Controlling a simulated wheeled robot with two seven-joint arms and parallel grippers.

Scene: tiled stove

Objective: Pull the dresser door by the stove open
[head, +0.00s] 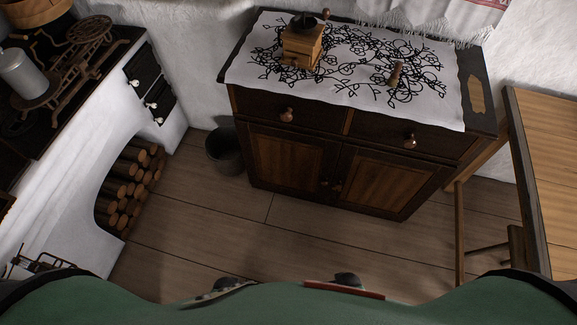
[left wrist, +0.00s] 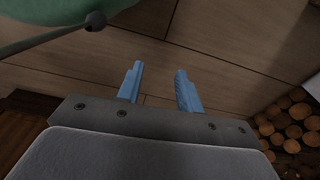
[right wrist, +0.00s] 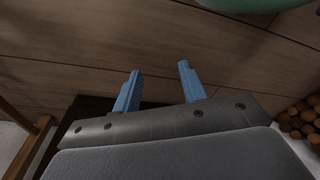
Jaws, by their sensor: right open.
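The dark wooden dresser (head: 341,160) stands against the back wall, to the right of the stove (head: 60,190). Its left door (head: 290,160) and right door (head: 385,182) are both shut, with small knobs close together near the middle. Two drawers with round knobs sit above the doors, also shut. My left gripper (left wrist: 158,84) is open and empty in the left wrist view, over the floorboards. My right gripper (right wrist: 160,86) is open and empty in the right wrist view, also over the floor. Neither gripper shows in the head view, and neither touches the dresser.
A coffee grinder (head: 303,45) stands on the patterned cloth (head: 350,75) on the dresser top. A dark bucket (head: 224,152) stands between stove and dresser. Firewood (head: 128,187) fills the stove's niche. A wooden table (head: 555,160) is at the right. Floor before the dresser (head: 270,240) is clear.

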